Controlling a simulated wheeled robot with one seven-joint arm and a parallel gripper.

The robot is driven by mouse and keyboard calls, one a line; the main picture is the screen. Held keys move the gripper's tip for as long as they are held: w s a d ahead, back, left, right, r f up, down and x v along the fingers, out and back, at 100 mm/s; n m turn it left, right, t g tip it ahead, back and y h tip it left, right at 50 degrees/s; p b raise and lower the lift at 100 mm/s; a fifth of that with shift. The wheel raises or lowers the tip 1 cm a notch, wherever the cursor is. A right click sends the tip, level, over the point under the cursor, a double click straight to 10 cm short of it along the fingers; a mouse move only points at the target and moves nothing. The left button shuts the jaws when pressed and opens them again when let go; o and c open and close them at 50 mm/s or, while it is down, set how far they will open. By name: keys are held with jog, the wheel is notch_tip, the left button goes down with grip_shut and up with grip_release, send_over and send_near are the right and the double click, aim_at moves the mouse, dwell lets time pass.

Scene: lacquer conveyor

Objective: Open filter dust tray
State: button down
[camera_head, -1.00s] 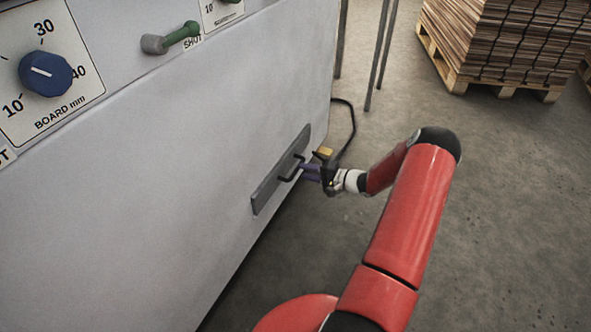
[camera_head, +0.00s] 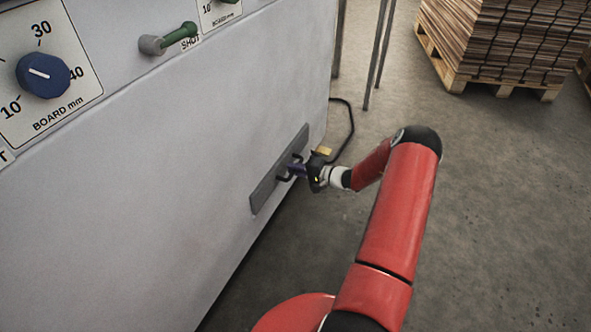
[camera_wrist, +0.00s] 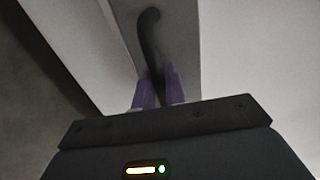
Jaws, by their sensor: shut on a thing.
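The filter dust tray shows as a dark grey rectangular front (camera_head: 265,190) low on the pale machine's side, and it looks flush with the wall. It has a black bar handle (camera_head: 283,178). My gripper (camera_head: 293,171) is at the handle. In the wrist view the grey front (camera_wrist: 185,45) fills the upper middle, and the handle (camera_wrist: 149,35) runs down between my purple fingers (camera_wrist: 160,90). The fingers are shut on the handle. The lower part of the handle is hidden behind the fingers and gripper body.
The machine wall (camera_head: 150,190) carries a blue knob (camera_head: 43,75) and a green-tipped lever (camera_head: 172,38) above. A black cable or tube (camera_head: 348,130) bends near the machine's far corner. Stacked boards on a pallet (camera_head: 505,40) stand at the back right. The floor (camera_head: 500,210) is otherwise clear.

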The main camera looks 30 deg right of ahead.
jog(key=f+b+v, duration=0.3)
jog(key=v, duration=1.2)
jog(key=s+f+b+v, duration=0.1)
jog(key=b+v, duration=0.3)
jog(key=v, duration=1.1)
jog(key=shift+d+f, duration=0.25)
jog(key=shift+f, duration=0.7)
jog(key=shift+s, duration=0.2)
jog(key=c, duration=1.5)
grip_release()
jog(key=shift+s+d, duration=0.1)
jog(key=shift+d, duration=0.05)
jog(key=v, duration=0.7)
jog(key=shift+s+d+r, duration=0.15)
jog(key=shift+s+d, duration=0.05)
jog(key=shift+s, duration=0.05)
